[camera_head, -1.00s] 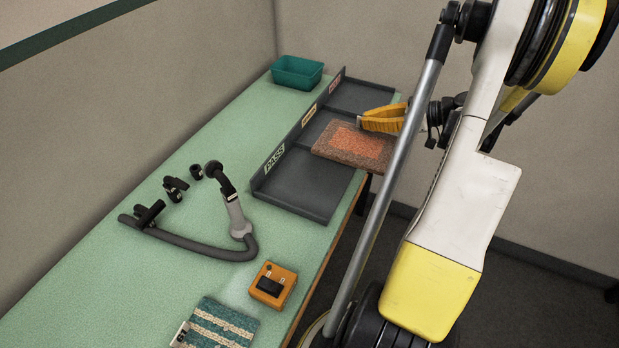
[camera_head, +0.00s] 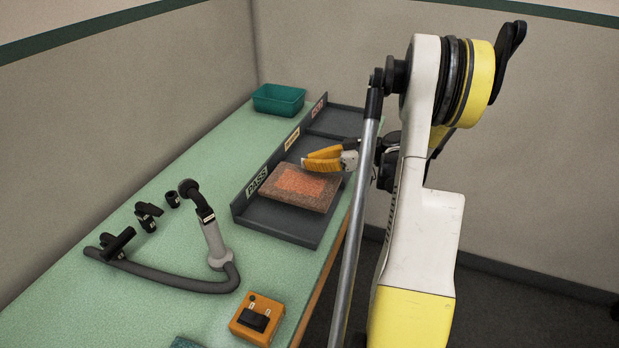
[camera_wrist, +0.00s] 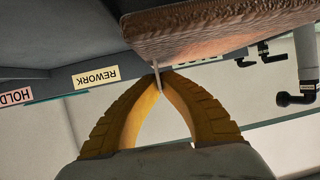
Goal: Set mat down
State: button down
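The mat (camera_head: 302,187) is a brown slab with an orange panel on top. In the head view it lies flat and level over the bay labelled PASS (camera_head: 257,183); I cannot tell whether it touches the bay floor. My gripper (camera_head: 308,163), with yellow fingers, is at the mat's far edge. In the wrist view my gripper (camera_wrist: 159,78) has its fingertips together on a thin pale tab at the edge of the mat (camera_wrist: 215,28). The far edge of the mat is partly hidden by the fingers.
The grey sorting tray (camera_head: 290,230) also has a REWORK bay, its label in the wrist view (camera_wrist: 96,78), and a HOLD bay. A teal bin (camera_head: 278,99), a hose tool (camera_head: 215,243) and an orange box (camera_head: 256,318) stand on the green table (camera_head: 160,300).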

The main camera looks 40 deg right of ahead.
aim_at(310, 171)
notch_tip(310, 171, down, 4)
jog(key=shift+w+f+b, duration=0.1)
jog(key=shift+f+b, duration=0.05)
jog(key=shift+b, duration=0.8)
jog(key=shift+a, duration=0.1)
jog(key=c, duration=1.6)
grip_release()
